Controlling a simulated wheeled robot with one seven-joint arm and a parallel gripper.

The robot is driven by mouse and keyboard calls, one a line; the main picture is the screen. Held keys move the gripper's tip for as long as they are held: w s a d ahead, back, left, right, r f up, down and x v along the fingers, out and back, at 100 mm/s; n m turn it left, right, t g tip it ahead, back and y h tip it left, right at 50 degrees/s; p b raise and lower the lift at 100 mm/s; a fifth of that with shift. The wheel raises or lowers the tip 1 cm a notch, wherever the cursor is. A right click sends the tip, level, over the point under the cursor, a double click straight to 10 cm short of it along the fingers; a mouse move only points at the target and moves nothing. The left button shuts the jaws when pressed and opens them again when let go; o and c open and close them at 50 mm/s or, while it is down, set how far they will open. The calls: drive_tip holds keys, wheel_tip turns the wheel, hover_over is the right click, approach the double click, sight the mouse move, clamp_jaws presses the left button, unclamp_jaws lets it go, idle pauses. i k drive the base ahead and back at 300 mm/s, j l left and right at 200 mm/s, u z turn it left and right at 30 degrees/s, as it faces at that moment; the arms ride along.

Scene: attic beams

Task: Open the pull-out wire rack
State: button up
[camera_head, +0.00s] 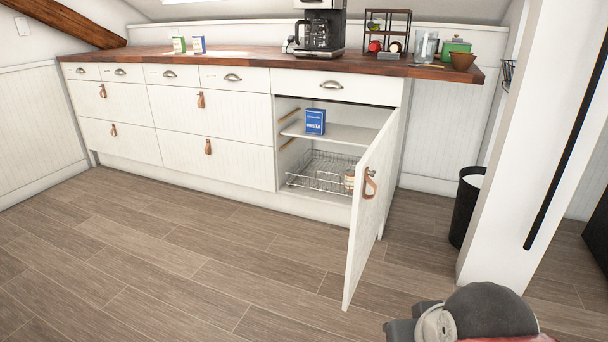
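The pull-out wire rack (322,170) sits low inside the white cabinet, below a shelf. It is a shallow silver wire basket and appears to be within the cabinet, near its front opening. A small jar (349,180) stands at its right front, partly hidden by the door. The cabinet door (366,215) is swung open toward the room, with a brown leather pull (370,183). Part of my arm shows at the bottom right, well apart from the rack. My gripper's fingers are not visible.
A blue pasta box (315,121) stands on the shelf (345,134) above the rack. The open door juts into the floor space on the right. A black bin (466,207) and a white post (520,150) stand further right. The wooden floor (200,260) in front is clear.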

sight(305, 168)
drive_tip(key=i+j+u, duration=0.1)
drive_tip(key=i+u, duration=0.7)
drive_tip(key=u, duration=0.15)
drive_tip(key=i+u, duration=0.1)
drive_tip(key=i, duration=0.85)
drive_tip(key=i+z, duration=0.65)
drive_tip(key=z, duration=0.15)
drive_tip(key=i+z, duration=0.4)
drive_tip(key=i, duration=0.2)
